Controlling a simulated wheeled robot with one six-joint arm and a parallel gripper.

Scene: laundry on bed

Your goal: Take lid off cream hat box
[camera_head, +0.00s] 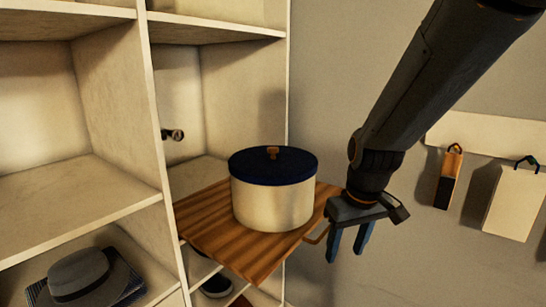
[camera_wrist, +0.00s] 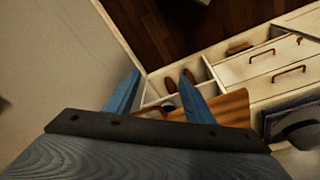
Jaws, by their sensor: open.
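The cream hat box (camera_head: 272,204) is round and stands upright on a striped wooden board (camera_head: 205,225) in the head view. Its dark blue lid (camera_head: 255,170) sits on top, with a small orange-brown knob (camera_head: 272,152) at the middle. My gripper (camera_head: 347,254) is to the right of the box, pointing down, with its fingers apart and nothing between them. The fingertips are lower than the lid and apart from the box. In the wrist view my gripper (camera_wrist: 162,95) shows two blue fingers spread apart; part of the board (camera_wrist: 225,108) shows beyond them, and the box is not visible there.
Cream shelving (camera_head: 152,110) stands behind and left of the board. A grey hat (camera_head: 78,273) lies in a lower compartment. The wrist view shows drawers (camera_wrist: 275,68) and brown shoes (camera_wrist: 188,77) below. Space above the lid is clear.

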